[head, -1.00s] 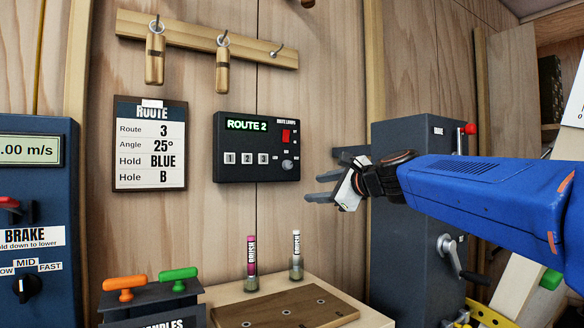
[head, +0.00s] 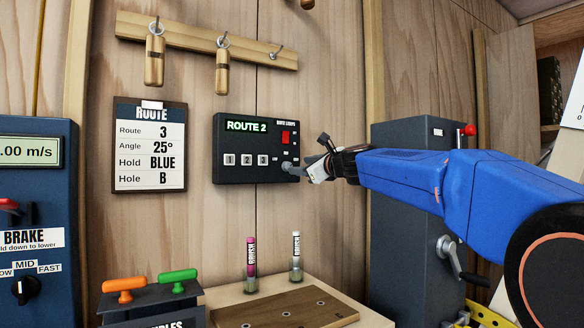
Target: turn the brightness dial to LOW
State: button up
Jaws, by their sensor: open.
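A black control box (head: 240,173) is fixed to the wood wall. It has a green "ROUTE 2" display, white buttons 1, 2 and 3, and a red switch (head: 287,137). The small grey dial (head: 286,166) sits at the box's lower right, with tiny labels around it that I cannot read. My gripper (head: 308,155) is open at the box's right edge, its lower finger right beside or over the dial. I cannot tell whether it touches, and the dial's pointer is too small to read.
A route card (head: 150,145) hangs to the left and a peg rail (head: 190,38) above. Below, a bench (head: 345,305) holds two markers and a brown board. A grey cabinet (head: 398,235) with a crank stands at right, and a blue brake panel (head: 60,200) at left.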

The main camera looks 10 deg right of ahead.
aim_at(289, 166)
jog(key=shift+x, duration=3.45)
jog(key=c, duration=1.1)
